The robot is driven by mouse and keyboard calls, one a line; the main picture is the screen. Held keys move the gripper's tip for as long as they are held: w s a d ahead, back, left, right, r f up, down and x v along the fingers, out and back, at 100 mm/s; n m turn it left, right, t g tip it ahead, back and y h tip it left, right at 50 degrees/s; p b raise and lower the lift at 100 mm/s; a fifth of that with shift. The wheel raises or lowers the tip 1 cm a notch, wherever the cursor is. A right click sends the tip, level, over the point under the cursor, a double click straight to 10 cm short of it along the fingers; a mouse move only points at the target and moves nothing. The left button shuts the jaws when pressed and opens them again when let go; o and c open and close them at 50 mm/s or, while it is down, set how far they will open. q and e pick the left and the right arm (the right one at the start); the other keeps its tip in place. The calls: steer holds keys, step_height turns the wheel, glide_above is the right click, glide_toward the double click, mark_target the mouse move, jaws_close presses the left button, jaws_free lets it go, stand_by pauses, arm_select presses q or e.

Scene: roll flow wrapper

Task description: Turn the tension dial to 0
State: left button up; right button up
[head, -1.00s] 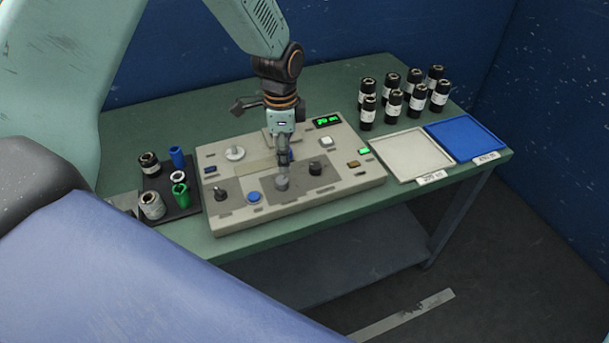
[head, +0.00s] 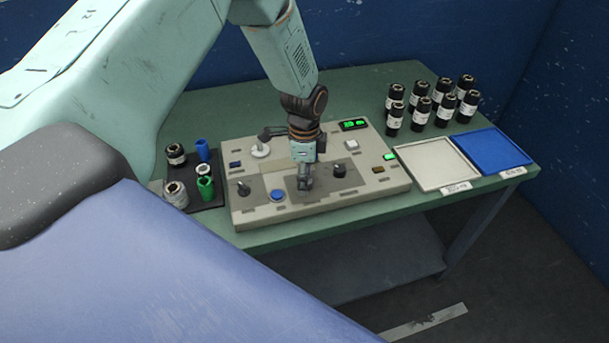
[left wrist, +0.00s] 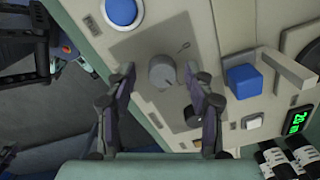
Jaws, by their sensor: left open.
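The grey control panel (head: 375,196) lies on the green table. A round grey dial (left wrist: 162,71) sits on a darker grey patch of the panel; I take it for the tension dial, though no label is readable. My left gripper (head: 305,184) points down over it in the head view and mostly hides it. In the left wrist view my left gripper (left wrist: 159,70) is open, one finger on each side of the dial, with gaps visible. I cannot tell whether the tips are level with it. The dial's setting is not readable. My right gripper is not in view.
Near the dial are a black knob (head: 338,171), a blue button (head: 277,195) and a black switch (head: 243,188). A blue block (left wrist: 243,80) and a lit display (head: 354,125) are farther back. Rollers stand left; several black cylinders and two trays (head: 425,161) (head: 492,152) are right.

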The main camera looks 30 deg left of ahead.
arm_select(q)
steer(key=shift+d, duration=0.15)
steer(key=shift+w, duration=0.2)
steer(key=shift+c, duration=0.6)
steer(key=shift+w+f, duration=0.15)
steer(key=c, duration=0.3)
steer(key=shift+s, duration=0.2)
steer(key=c, duration=0.5)
jaws_close()
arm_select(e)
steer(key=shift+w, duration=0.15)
